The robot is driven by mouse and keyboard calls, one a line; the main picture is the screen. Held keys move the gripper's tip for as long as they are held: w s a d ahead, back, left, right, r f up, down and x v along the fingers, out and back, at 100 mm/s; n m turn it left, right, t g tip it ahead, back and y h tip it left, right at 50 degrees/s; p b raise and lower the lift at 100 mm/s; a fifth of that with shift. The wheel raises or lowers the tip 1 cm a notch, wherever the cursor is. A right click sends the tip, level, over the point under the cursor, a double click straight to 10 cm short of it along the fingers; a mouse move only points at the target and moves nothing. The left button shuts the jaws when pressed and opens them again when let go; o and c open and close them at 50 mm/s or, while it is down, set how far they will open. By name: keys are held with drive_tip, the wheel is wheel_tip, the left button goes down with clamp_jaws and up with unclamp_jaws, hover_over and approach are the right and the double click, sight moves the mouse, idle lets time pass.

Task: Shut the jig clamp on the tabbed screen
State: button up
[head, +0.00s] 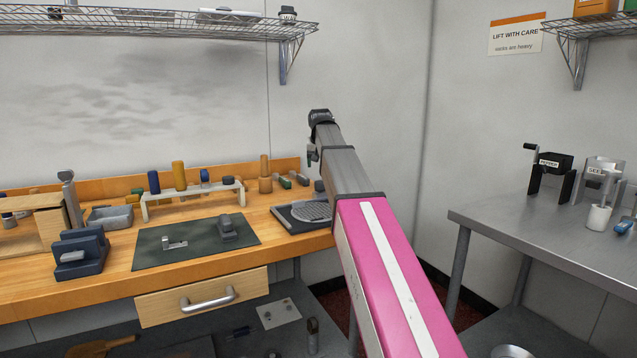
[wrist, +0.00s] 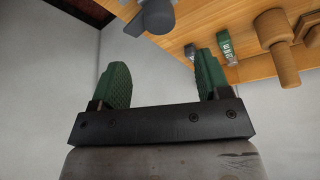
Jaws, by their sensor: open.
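The jig (head: 287,219) is a dark grey plate at the right end of the wooden bench. A round, light grey screen (head: 313,210) lies on it. A grey upright part (head: 319,187) at the jig's back edge looks like the clamp; my arm partly covers this side, and I cannot tell whether it is open or shut. My gripper (head: 311,157) is above and behind the jig, near the wall. In the wrist view its green fingers (wrist: 160,78) are wide apart with nothing between them. A grey rounded part (wrist: 157,15) shows at the top edge there, possibly the clamp.
A wooden peg-shaped tool (head: 265,175) and green-handled items (head: 284,182) stand left of the jig at the back. A white rack (head: 195,197) and a dark mat (head: 196,256) lie further left. A wire shelf (head: 150,22) hangs above.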

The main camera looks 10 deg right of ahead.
sight(319, 182)
drive_tip(key=x, duration=1)
drive_tip(key=shift+f, duration=0.1)
drive_tip(key=c, duration=1.3)
